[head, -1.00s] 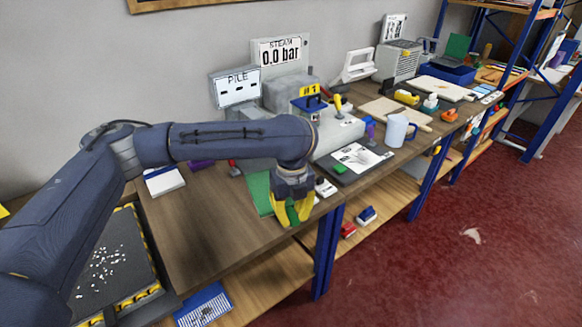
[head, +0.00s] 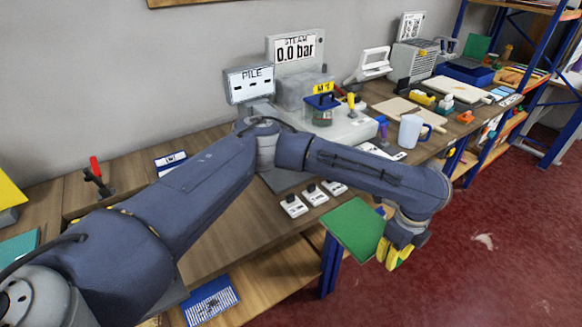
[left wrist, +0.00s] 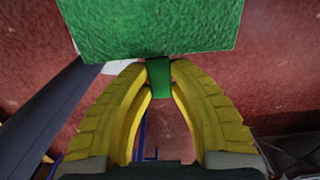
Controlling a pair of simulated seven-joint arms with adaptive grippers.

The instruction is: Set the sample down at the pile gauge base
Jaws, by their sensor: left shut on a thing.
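The sample is a flat green square (head: 357,228) with a small tab (left wrist: 159,78). My left gripper (head: 396,258), with yellow fingers, is shut on this tab. In the left wrist view the sample's green face (left wrist: 150,25) extends ahead of the fingertips. In the head view the sample hangs beyond the bench's front edge, over the red floor and a blue leg. The PILE display (head: 249,84) stands at the back of the bench. My left arm crosses in front of it and hides much of the area below. My right gripper is not in view.
Several small white blocks (head: 315,195) sit on the wooden bench (head: 235,225) left of the sample. The steam press (head: 350,128), a mug (head: 411,131) and a purple-handled tool (head: 382,128) stand behind my forearm. The floor in front (head: 480,270) is mostly clear.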

